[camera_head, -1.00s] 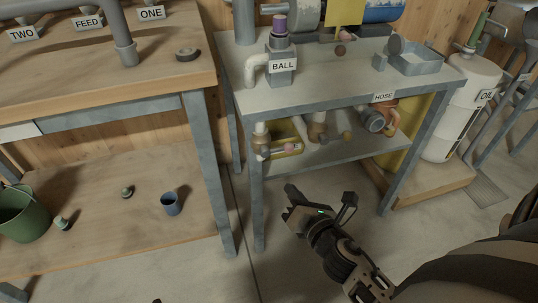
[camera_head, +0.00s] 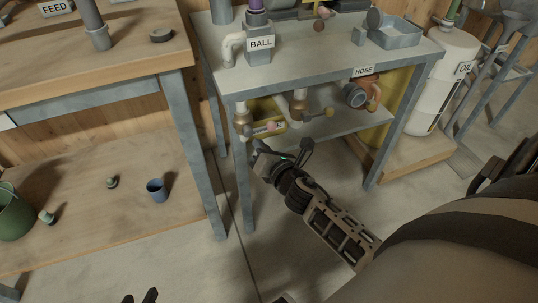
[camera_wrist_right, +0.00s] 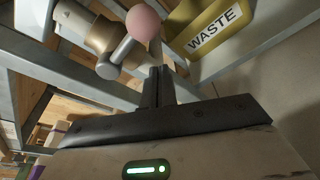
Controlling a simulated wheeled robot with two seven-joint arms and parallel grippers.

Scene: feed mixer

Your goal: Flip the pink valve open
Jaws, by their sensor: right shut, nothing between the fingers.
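The pink valve has a pink ball knob (camera_wrist_right: 143,22) on a grey lever (camera_wrist_right: 116,56), beside a brass-coloured body (camera_wrist_right: 102,32) in the right wrist view. In the head view the pink knob (camera_head: 270,126) is small, under the bench near its front left leg. My right gripper (camera_head: 260,147) is just below and in front of the valve. Its fingers (camera_wrist_right: 157,76) are shut and empty, pointing up close to the knob; contact cannot be told. Only the dark tips of my left gripper (camera_head: 140,297) show at the bottom edge.
A yellow WASTE container (camera_wrist_right: 218,28) is just behind the valve. The metal bench (camera_head: 310,70) stands overhead, with its front left leg (camera_head: 243,190) close by. A second valve (camera_head: 318,114) is to the right. The wooden bench (camera_head: 90,70) is at left.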

